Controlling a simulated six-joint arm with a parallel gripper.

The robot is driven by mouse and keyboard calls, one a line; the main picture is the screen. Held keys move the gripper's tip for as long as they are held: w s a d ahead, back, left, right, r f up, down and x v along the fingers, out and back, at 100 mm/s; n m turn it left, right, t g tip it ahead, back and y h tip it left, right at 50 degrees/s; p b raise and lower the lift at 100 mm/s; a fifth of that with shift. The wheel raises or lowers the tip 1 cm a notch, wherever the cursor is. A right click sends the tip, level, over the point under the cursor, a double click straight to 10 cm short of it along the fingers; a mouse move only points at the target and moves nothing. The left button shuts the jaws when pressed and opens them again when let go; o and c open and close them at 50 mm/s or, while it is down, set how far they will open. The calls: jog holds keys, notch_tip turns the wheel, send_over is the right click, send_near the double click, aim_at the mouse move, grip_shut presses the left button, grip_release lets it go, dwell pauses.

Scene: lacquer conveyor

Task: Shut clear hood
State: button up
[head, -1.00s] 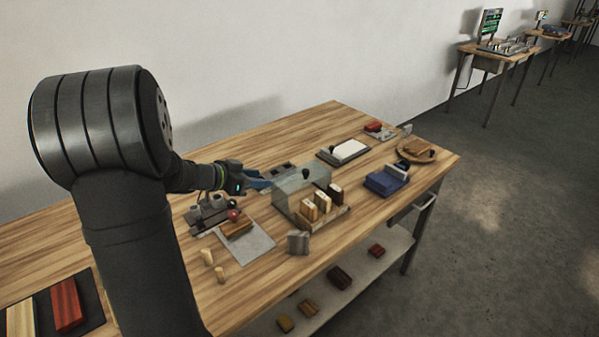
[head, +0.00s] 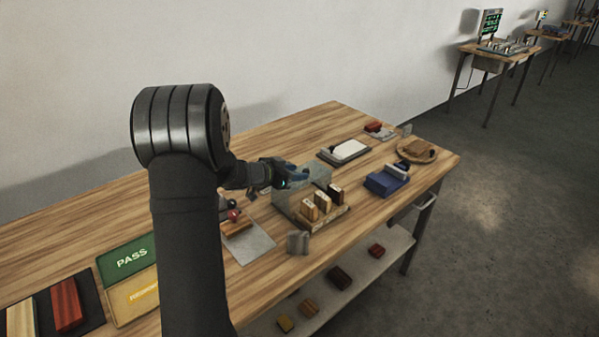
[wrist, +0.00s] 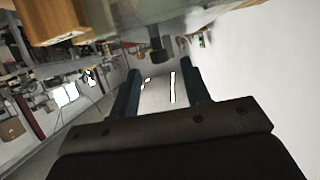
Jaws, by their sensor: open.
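The clear hood (head: 284,203) stands on the wooden table, behind and around the left side of a row of upright wooden blocks (head: 324,205) on a light base (head: 338,219). The blocks' front faces look uncovered. My gripper (head: 300,174) is at the hood's upper edge and covers its dark knob in the head view. In the wrist view my gripper (wrist: 157,78) is open, and the dark knob (wrist: 161,51) shows beyond and between the two fingertips. I cannot tell whether a finger touches it.
A grey block (head: 298,242) stands in front of the hood. A grey plate (head: 252,246) with a wooden piece (head: 237,227) lies to the left. PASS (head: 131,257) and yellow panels lie at front left.

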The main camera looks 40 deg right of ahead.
jog(key=shift+x, duration=1.1)
grip_shut()
jog(key=s, duration=1)
grip_release()
jog(key=shift+r, duration=0.1)
jog(key=v, duration=1.7)
jog(key=shift+a, duration=0.2)
